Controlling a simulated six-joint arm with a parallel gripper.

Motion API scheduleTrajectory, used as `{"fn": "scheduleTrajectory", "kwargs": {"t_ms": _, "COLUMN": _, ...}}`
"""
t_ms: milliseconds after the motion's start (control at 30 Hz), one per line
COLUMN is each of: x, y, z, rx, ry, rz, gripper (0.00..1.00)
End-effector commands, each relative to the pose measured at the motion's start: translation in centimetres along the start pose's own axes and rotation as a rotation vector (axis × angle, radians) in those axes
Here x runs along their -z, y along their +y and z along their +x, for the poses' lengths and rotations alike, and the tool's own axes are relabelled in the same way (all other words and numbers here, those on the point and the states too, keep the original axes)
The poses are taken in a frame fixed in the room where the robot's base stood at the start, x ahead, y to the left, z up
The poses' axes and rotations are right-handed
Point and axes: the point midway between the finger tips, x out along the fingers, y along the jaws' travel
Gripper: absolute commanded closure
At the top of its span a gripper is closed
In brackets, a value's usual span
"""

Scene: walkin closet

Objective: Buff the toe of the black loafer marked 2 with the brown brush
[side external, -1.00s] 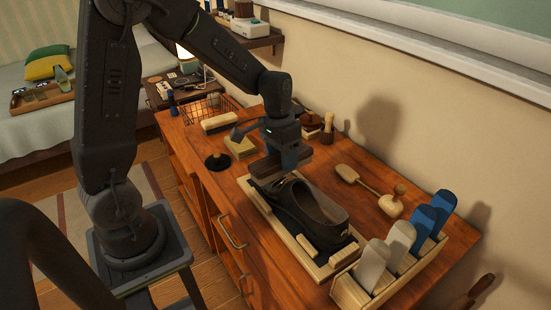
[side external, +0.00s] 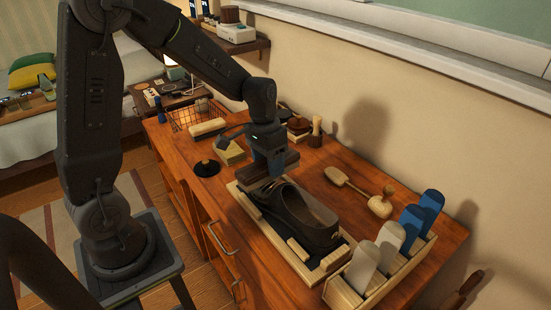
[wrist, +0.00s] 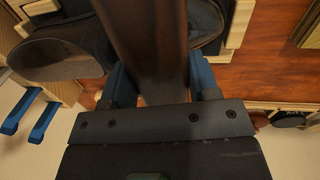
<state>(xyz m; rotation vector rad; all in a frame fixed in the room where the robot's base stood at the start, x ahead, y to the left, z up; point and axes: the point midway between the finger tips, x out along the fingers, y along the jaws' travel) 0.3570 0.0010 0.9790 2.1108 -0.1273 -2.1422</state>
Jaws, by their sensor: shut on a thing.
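My gripper (side external: 270,160) is shut on the brown brush (side external: 282,163), with blue fingers on both sides of it. In the wrist view the brush (wrist: 152,45) runs up between the fingers and hides part of what lies behind it. The black loafer (side external: 325,236) sits on a pale wooden stand (side external: 322,273) on the dresser, its opening toward the right. The brush is over the toe end; I cannot tell whether it touches. The loafer (wrist: 65,58) also shows in the wrist view. No number 2 can be read on it.
A rack (side external: 349,296) with grey and blue upright pieces stands at the dresser's right end. A wooden long-handled tool (side external: 358,190) lies behind the loafer. A round black item (side external: 206,168), a yellowish block (side external: 229,152), a pale-bristled brush (side external: 207,128) and a wire basket (side external: 190,117) lie to the left.

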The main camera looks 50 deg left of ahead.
Motion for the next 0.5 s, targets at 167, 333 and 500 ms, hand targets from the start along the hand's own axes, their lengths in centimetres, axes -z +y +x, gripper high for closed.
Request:
{"fn": "scheduleTrajectory", "kwargs": {"t_ms": 167, "x": -0.7, "y": 0.0, "z": -0.1, "rx": 0.0, "ry": 0.002, "rz": 0.0, "gripper": 0.71}}
{"fn": "scheduleTrajectory", "kwargs": {"t_ms": 333, "x": -1.5, "y": 0.0, "z": 0.0, "rx": 0.0, "ry": 0.001, "rz": -0.001, "gripper": 0.71}}
{"fn": "scheduleTrajectory", "kwargs": {"t_ms": 500, "x": -3.0, "y": 0.0, "z": 0.1, "rx": 0.0, "ry": 0.001, "rz": -0.002, "gripper": 0.71}}
